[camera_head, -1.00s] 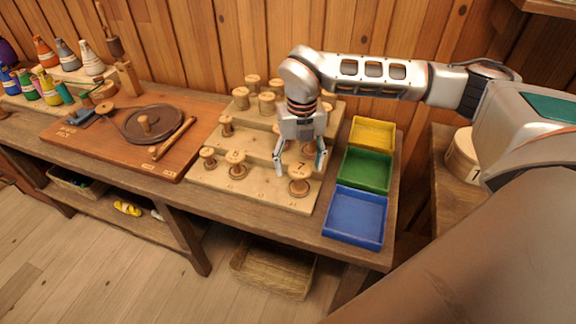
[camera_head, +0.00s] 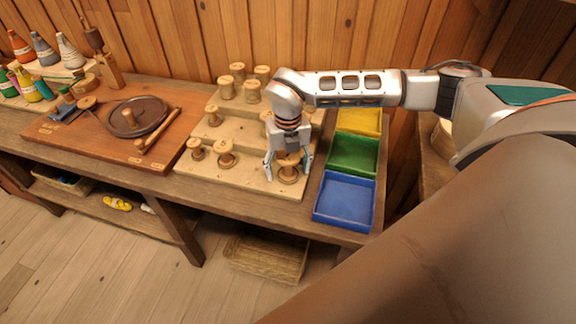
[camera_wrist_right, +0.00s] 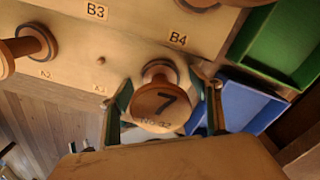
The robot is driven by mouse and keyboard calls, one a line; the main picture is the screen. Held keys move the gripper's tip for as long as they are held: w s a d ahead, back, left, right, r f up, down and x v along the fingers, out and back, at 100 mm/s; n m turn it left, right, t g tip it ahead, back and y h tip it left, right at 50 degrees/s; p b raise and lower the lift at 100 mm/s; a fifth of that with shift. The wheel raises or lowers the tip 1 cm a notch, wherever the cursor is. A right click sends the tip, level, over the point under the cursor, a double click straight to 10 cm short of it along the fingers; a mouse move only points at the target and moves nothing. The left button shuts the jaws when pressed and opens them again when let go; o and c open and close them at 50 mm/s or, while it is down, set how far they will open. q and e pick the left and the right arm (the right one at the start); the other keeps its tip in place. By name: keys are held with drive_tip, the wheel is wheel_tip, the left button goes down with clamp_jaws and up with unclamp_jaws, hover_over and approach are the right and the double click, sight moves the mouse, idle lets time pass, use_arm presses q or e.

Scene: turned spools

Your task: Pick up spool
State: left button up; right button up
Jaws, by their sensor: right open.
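Several turned wooden spools stand on a stepped wooden rack (camera_head: 225,182). My right gripper (camera_head: 287,172) is open, pointing down at this spool. In the right wrist view its fingers (camera_wrist_right: 163,110) stand on either side of the spool, with gaps visible. Other spools stand to the left, such as one on the front step (camera_head: 226,154). My left gripper is not in view.
Yellow (camera_head: 358,122), green (camera_head: 352,153) and blue (camera_head: 345,200) trays stand right of the rack, the blue one close to the gripper. A wooden board with a dark disc (camera_head: 140,115) lies to the left. Other spools stand on the upper steps behind the gripper.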

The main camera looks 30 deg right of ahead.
drive_tip(key=c, duration=1.2)
drive_tip(key=shift+r, duration=0.15)
